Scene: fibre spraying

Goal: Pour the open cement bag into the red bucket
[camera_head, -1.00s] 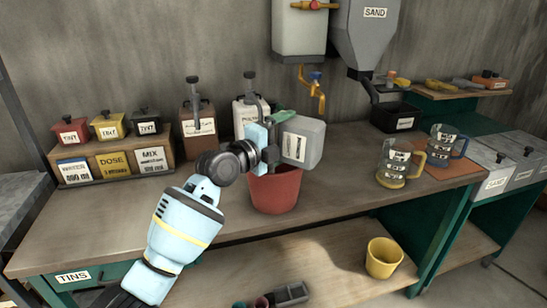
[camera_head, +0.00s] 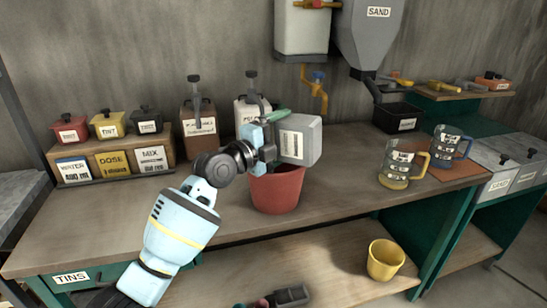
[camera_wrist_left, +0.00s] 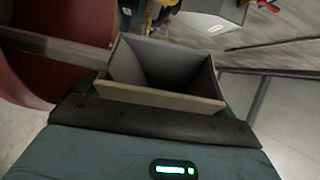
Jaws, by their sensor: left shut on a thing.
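The cement bag (camera_head: 305,140) is a grey, box-shaped bag with a white label. My left gripper (camera_head: 272,138) is shut on it and holds it tilted above the red bucket (camera_head: 277,190). The bucket stands on the bench and its rim is partly hidden by the bag and gripper. In the left wrist view the bag's open mouth (camera_wrist_left: 160,98) with its pale rim faces the camera, and the red bucket (camera_wrist_left: 62,50) shows at the left. I see no cement falling. My right gripper is not in view.
Measuring jugs (camera_head: 397,165) stand on the bench to the right. Labelled tins (camera_head: 108,124) and bottles (camera_head: 197,115) line the back left. A sand hopper (camera_head: 368,40) and a yellow tap (camera_head: 322,92) hang behind. A yellow bucket (camera_head: 385,260) sits on the lower shelf.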

